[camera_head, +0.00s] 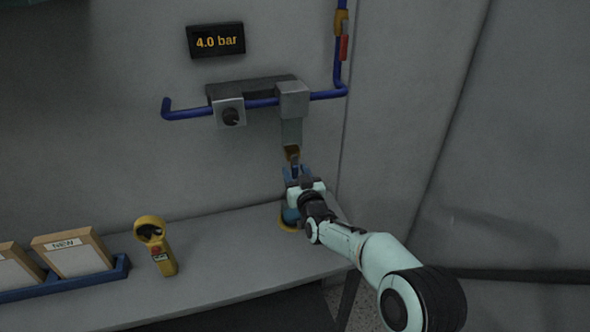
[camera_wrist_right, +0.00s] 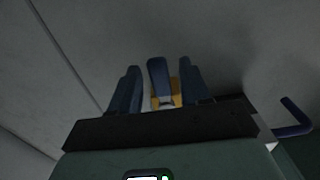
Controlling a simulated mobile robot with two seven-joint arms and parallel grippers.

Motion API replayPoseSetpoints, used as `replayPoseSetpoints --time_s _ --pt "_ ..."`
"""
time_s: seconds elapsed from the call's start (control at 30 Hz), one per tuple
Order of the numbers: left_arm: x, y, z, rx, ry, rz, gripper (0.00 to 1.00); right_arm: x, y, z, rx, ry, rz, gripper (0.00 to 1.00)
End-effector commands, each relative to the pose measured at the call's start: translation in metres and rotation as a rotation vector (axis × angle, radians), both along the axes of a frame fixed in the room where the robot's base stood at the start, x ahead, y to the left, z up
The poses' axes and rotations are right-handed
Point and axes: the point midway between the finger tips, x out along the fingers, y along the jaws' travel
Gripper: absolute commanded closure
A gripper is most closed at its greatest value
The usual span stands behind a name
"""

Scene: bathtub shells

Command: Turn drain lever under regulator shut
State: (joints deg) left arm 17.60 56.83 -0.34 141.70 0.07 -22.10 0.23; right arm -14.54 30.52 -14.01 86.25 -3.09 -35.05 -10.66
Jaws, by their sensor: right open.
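The regulator (camera_head: 293,98) is a grey block on the blue wall pipe, with a grey bowl (camera_head: 291,131) hanging under it. A brass drain fitting (camera_head: 292,152) sits at the bowl's bottom. My right gripper (camera_head: 295,172) is just below this fitting, reaching up from the lower right. In the right wrist view, the blue drain lever (camera_wrist_right: 158,78) stands between the two blue fingers of my open right gripper (camera_wrist_right: 160,88), with a gap on each side. The yellow brass fitting (camera_wrist_right: 173,96) shows behind it. In the head view the gripper hides most of the lever. My left gripper is out of view.
A display (camera_head: 216,41) reads 4.0 bar.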

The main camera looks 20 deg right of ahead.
Motion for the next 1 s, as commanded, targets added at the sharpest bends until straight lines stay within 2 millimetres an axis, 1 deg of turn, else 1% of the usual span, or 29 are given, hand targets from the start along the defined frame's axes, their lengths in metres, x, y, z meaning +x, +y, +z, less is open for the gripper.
replayPoseSetpoints --time_s 0.13,0.43,0.47,0.5,0.57,0.6,0.87,1.0 --pt "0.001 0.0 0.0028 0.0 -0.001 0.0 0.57 0.0083 0.0002 -0.0002 -0.001 0.0 0.0 0.53" --pt "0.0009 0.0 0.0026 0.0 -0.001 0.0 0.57 0.0097 0.0004 -0.0007 0.0 0.001 0.0 0.53" --pt "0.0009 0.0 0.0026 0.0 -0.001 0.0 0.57 0.0097 0.0004 -0.0007 0.0 0.001 0.0 0.6" --pt "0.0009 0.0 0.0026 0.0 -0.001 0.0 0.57 0.0096 0.0004 -0.0007 0.0 0.001 0.0 0.73" --pt "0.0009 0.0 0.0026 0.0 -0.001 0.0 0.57 0.0096 0.0004 -0.0006 0.0 0.001 0.0 0.92" --pt "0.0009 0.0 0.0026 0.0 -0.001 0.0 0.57 0.0096 0.0004 -0.0006 0.0 0.0 0.0 1.0" --pt "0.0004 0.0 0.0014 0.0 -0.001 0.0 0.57 0.0095 -0.0001 -0.0007 -0.009 0.0 0.0 1.0" --pt "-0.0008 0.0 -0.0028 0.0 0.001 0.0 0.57 0.0095 -0.0017 -0.001 -0.046 -0.003 0.001 1.0"
